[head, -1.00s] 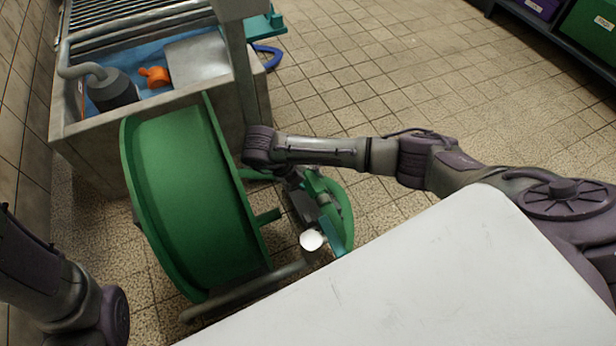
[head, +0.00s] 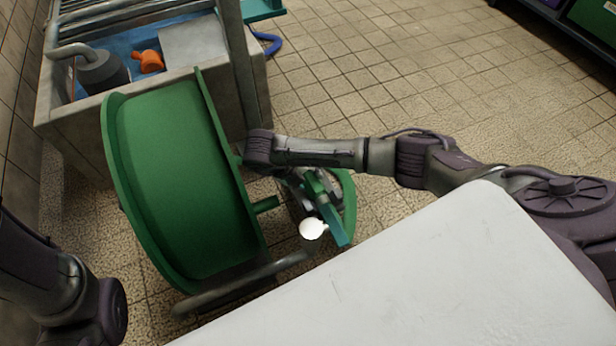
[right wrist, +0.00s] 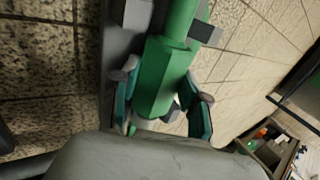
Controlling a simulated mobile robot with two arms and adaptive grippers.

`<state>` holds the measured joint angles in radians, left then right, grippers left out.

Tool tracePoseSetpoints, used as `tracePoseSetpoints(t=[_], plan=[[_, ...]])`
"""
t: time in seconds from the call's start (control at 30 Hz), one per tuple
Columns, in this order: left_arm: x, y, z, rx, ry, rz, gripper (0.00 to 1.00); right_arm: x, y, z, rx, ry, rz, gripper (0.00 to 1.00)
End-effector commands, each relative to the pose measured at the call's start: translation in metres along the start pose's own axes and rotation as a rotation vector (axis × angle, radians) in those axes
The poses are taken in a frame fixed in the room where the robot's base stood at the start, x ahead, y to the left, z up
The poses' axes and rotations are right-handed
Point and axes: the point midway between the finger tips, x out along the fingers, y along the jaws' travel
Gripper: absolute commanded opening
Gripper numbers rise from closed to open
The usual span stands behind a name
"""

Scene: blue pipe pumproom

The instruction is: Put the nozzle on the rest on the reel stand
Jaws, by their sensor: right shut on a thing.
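The green nozzle (right wrist: 165,75) shows in the right wrist view, with a hexagonal body and a narrower barrel. My right gripper (right wrist: 160,105) is shut on it, its teal-padded fingers on either side; the gripper also shows in the head view (head: 325,208). Grey blocks, seemingly the rest (right wrist: 136,15), stand close on both sides of the barrel; I cannot tell whether they touch it. The reel stand (head: 240,286) has a grey tube foot and carries a big green drum (head: 175,180). My left arm shows at the left edge of the head view; its gripper is out of view.
A stone trough (head: 90,118) with a grey pump (head: 102,72) and an orange item (head: 148,61) stands behind the drum. A white round end (head: 312,228) shows beside my right gripper. Tiled floor (head: 370,85) lies clear behind my right arm.

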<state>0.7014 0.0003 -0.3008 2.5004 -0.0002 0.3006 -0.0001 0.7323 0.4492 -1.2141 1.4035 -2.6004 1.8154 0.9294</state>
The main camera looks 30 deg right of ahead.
Motion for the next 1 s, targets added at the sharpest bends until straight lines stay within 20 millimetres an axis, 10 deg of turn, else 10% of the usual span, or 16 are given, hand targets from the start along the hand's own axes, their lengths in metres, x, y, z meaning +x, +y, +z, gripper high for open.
tracePoseSetpoints(t=[0.13, 0.17, 0.3, 0.67, 1.0], plan=[[0.0, 0.0, 0.0, 0.0, 0.0, 0.0, 0.38, -0.001, 0.0, 0.0, 0.001, -0.001, 0.0, 0.01], [0.0, 0.0, 0.0, 0.0, 0.0, 0.0, 0.38, -0.001, 0.0, 0.0, 0.001, -0.001, 0.0, 0.5], [0.0, 0.0, 0.0, 0.0, 0.0, 0.0, 0.38, -0.001, 0.0, 0.0, 0.001, -0.001, 0.0, 0.74], [-0.001, -0.001, 0.002, 0.001, -0.007, -0.004, 0.38, -0.002, -0.001, 0.0, 0.0, 0.0, 0.0, 0.75], [0.0, -0.001, 0.001, 0.0, -0.003, -0.002, 0.38, -0.051, -0.03, 0.002, 0.003, -0.004, 0.001, 0.75]])
